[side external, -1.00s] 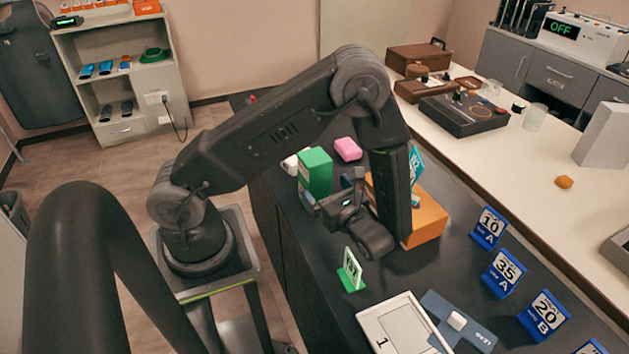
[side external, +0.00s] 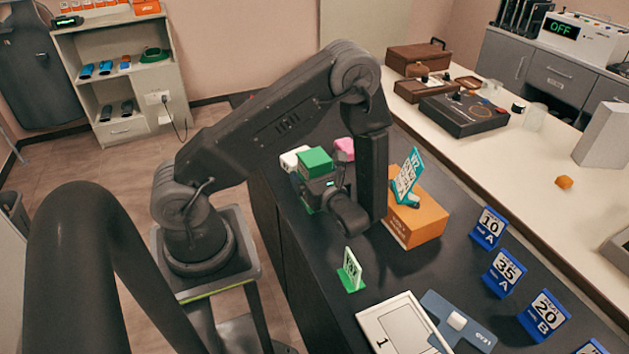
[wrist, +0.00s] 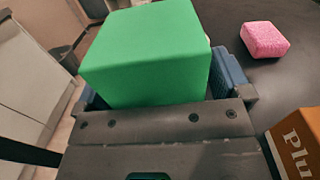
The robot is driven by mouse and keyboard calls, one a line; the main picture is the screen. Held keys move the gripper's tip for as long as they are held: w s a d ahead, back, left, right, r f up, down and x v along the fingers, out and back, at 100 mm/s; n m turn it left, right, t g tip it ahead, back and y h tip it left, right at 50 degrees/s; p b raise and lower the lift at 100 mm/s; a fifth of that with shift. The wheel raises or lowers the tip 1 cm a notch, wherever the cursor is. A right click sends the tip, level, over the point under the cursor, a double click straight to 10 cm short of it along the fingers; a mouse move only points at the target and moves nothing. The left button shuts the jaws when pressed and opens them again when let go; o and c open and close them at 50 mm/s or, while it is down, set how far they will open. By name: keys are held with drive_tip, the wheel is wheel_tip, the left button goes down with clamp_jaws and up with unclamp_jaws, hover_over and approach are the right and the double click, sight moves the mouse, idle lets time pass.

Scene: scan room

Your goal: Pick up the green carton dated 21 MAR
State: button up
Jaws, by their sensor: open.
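The green carton (side external: 315,160) stands on the dark counter, its top and part of its lower side showing in the side view. In the wrist view the green carton (wrist: 145,60) sits between the two blue-padded fingers. My gripper (side external: 322,186) is open and low around the carton, with one finger on each side; it also shows in the wrist view (wrist: 160,85). I cannot tell whether the pads touch it. No date can be read on the faces in view. The gripper body hides much of the carton's lower part in the side view.
A pink block (side external: 344,149) and a white item (side external: 294,158) lie close behind the carton. An orange box (side external: 418,222) with a teal sign (side external: 408,177) stands to the right. A green-footed sign (side external: 350,272) stands in front; blue signs (side external: 503,273) are farther right.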

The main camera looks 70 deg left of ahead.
drive_tip(key=shift+c, duration=0.4)
drive_tip(key=c, duration=1.1)
drive_tip(key=shift+r, duration=0.15)
